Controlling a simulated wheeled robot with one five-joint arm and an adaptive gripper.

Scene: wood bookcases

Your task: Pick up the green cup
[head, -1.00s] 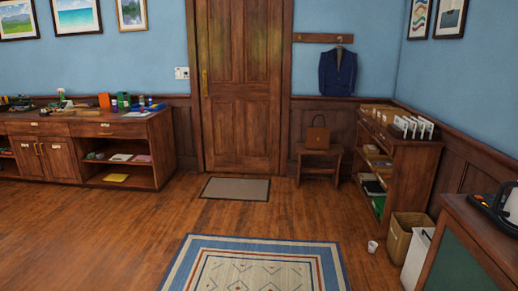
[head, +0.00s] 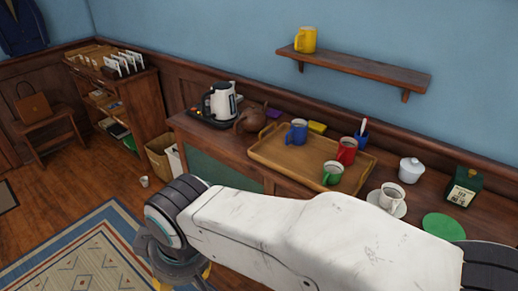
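The green cup (head: 332,174) stands upright on a wooden tray (head: 268,157) on the sideboard, near the tray's front right. Its lower part is close behind the top edge of my arm in the picture. A red mug (head: 347,150) stands just behind it and a blue mug (head: 297,131) to its left on the same tray. My gripper (head: 182,277) is at the lower left, low and away from the cup, over the floor side. It is mostly hidden by my wrist and cut by the frame's edge, so its fingers are unclear.
To the right are a white sugar bowl (head: 411,170), a cup on a saucer (head: 392,198), a green tin (head: 464,187) and a green disc (head: 443,227). A wall shelf (head: 352,68) holds a yellow mug (head: 306,39).

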